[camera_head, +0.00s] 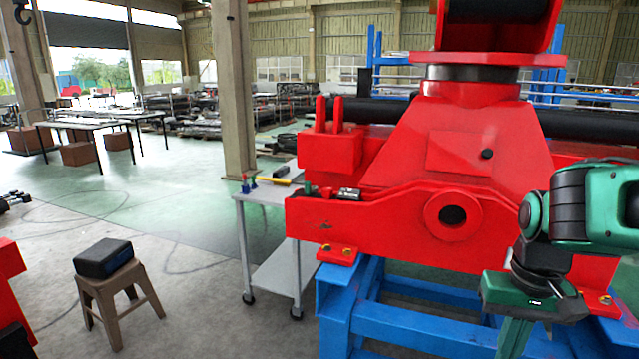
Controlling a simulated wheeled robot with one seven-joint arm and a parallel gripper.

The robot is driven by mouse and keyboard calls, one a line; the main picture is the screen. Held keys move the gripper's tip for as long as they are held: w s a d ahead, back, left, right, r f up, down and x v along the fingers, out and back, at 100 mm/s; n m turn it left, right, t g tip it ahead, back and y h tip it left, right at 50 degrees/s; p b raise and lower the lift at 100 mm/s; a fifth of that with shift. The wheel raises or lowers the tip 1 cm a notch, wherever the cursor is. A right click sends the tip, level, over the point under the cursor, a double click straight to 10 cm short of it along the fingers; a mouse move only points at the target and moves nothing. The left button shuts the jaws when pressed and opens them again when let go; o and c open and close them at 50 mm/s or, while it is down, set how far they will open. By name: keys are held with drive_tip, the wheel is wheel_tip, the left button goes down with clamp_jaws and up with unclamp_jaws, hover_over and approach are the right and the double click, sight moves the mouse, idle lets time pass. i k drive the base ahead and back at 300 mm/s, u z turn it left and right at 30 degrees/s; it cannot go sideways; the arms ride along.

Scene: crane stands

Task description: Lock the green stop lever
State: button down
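The red crane stand part (440,215) fills the right half of the head view. A small green piece (309,188) sits on its top edge near the left end, beside a short silver-and-black cylinder (348,194). It may be the stop lever, but it is too small to tell its position or whether it is locked. My gripper (530,300) is at the lower right, in front of the red part and well apart from the green piece. It points down. A pale green part below it runs out of the picture, so its fingertips are hidden.
A blue frame (400,325) carries the red part. A grey trolley table (262,192) with small tools stands behind its left end. A brown stool (118,290) with a black box (103,258) stands at the left. The floor between stool and trolley is clear.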

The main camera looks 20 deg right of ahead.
sight(309, 189)
drive_tip(key=z, duration=0.05)
drive_tip(key=i, duration=1)
drive_tip(key=u, duration=0.05)
